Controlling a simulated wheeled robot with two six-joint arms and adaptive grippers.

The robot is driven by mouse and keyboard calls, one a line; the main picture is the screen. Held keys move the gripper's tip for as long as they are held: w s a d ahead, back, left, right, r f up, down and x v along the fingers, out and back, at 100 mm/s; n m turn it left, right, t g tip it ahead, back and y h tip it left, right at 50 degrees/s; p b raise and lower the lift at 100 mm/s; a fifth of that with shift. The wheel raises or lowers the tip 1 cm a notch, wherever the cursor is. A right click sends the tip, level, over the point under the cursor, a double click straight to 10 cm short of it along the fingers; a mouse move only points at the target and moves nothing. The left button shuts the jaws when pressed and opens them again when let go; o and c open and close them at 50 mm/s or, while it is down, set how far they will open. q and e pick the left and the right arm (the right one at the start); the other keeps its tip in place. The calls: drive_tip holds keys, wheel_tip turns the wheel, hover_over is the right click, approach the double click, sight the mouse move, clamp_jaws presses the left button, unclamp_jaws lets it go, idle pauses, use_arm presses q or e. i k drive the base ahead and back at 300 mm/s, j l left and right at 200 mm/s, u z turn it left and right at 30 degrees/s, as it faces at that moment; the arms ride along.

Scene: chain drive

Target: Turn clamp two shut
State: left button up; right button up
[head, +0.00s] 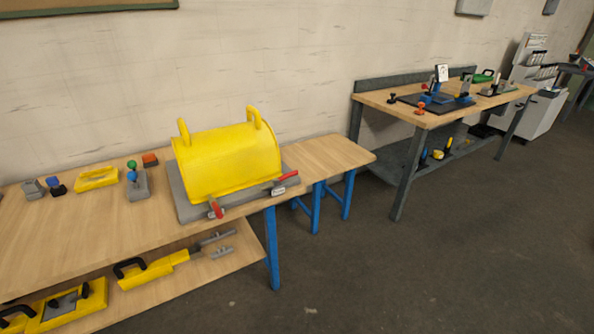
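A yellow guard cover (228,165) with two upright handles stands on a grey base plate (184,205) on the near workbench. Two clamps with red handles sit along the plate's front edge. The left clamp (216,209) has its red handle pointing down and toward me, over the bench edge. The right clamp (281,186) has its red handle slanting up to the right. No marking shows which one is clamp two, and their latching is too small to tell. Neither of my grippers is in view.
The near bench (60,235) holds a yellow tray (97,179), a grey block with coloured knobs (137,185) and small blocks. Its lower shelf carries yellow tools (155,270). A second bench (455,112) stands back right. The floor (400,270) in front is clear.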

sight(277, 181)
drive_tip(key=i+l, duration=0.4)
drive_tip(key=l, duration=0.15)
drive_tip(key=i+l, duration=0.4)
drive_tip(key=l, duration=0.15)
drive_tip(key=i+l, duration=0.4)
drive_tip(key=l, duration=0.2)
drive_tip(key=i+l, duration=0.35)
drive_tip(key=l, duration=0.2)
